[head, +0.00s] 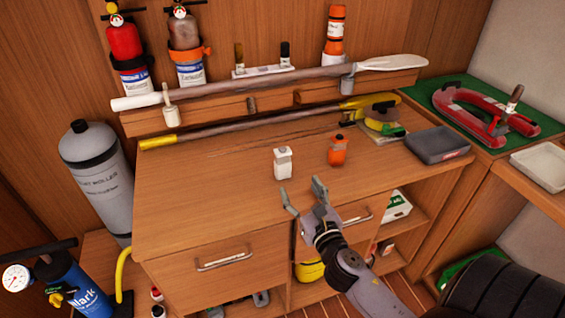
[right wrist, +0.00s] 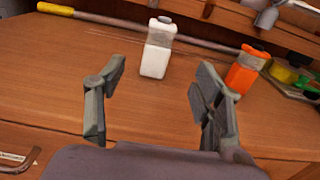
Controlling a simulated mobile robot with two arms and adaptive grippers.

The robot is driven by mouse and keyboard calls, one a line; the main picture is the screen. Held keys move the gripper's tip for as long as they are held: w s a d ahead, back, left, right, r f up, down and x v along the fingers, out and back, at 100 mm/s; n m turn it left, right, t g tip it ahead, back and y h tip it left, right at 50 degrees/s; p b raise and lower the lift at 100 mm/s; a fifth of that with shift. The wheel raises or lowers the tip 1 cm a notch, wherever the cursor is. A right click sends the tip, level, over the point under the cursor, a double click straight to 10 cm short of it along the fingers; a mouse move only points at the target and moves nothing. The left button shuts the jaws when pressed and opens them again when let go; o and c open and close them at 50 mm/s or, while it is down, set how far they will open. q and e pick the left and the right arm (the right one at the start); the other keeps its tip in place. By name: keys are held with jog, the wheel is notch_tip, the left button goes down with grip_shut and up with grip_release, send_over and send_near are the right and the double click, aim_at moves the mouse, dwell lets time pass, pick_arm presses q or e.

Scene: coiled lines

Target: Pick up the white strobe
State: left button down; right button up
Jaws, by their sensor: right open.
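The white strobe (head: 283,163) stands upright on the wooden counter, left of a similar orange item (head: 337,150). In the right wrist view the white strobe (right wrist: 156,52) stands beyond the fingertips, between them in the picture, with a greyish clear upper part. My right gripper (head: 301,190) is open and empty at the counter's front edge, just short of the strobe and apart from it. In the right wrist view its two fingers (right wrist: 160,82) are spread wide. My left gripper is not in view.
A yellow-ended pole (head: 230,127) lies behind the strobe. A grey box (head: 437,145) and yellow gear (head: 383,122) lie at the counter's right. A paddle (head: 270,82) and bottles line the back shelf. A grey cylinder (head: 98,175) stands left. The counter around the strobe is clear.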

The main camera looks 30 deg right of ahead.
aim_at(285, 163)
jog(key=p+x, duration=0.1)
jog(key=x, duration=1.2)
jog(key=shift+w+f+p, duration=0.2)
jog(key=shift+w+p, duration=0.15)
jog(key=shift+w, duration=0.05)
jog(key=shift+s, duration=0.1)
jog(key=shift+c, duration=0.4)
jog(key=c, duration=1.3)
jog(key=shift+o, duration=0.2)
